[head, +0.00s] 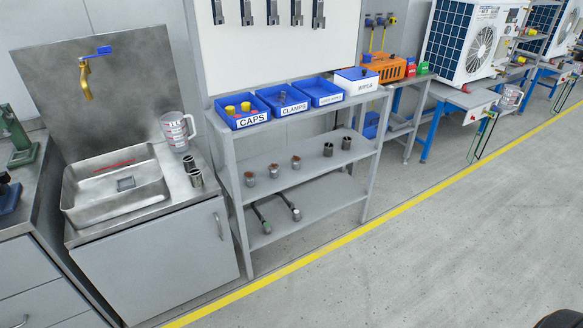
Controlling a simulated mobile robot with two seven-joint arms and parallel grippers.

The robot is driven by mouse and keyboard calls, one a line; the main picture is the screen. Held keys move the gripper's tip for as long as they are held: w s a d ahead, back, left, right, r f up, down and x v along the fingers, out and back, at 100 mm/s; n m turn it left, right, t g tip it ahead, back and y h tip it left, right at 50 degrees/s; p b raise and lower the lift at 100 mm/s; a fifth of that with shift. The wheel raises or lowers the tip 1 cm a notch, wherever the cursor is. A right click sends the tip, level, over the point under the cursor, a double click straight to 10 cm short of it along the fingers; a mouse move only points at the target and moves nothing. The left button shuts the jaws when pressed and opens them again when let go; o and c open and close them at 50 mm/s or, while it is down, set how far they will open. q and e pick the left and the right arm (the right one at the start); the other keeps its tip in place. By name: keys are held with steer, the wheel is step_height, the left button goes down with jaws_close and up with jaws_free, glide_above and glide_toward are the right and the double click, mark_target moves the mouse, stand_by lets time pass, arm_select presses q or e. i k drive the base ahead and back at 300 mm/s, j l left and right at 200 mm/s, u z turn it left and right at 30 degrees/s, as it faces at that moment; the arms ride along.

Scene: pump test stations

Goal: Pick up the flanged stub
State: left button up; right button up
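Several short metal cylindrical pieces stand on the middle shelf of the grey rack. Three with reddish-brown tops are at the left, including one piece (249,179), a second (273,168) and a third (296,162). Two darker hollow pieces stand further right, one (328,149) beside the other (346,143). At this size I cannot tell which of them, if any, is the flanged stub. Neither of my grippers is in view.
The rack (228,172) has blue bins on top, including the CAPS bin (240,122). Two long-handled parts lie on its bottom shelf, one of them (290,206). A sink (110,190), a clear jug (176,132) and metal cups (196,178) are left. The floor (400,260) is clear.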

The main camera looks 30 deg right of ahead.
mark_target(273, 166)
steer(key=i+l+z, duration=0.1)
steer(key=l, duration=0.3)
steer(key=i+l+z, duration=0.15)
steer(key=l, duration=0.25)
steer(key=i+l+z, duration=0.1)
steer(key=l, duration=0.3)
steer(key=i, duration=0.05)
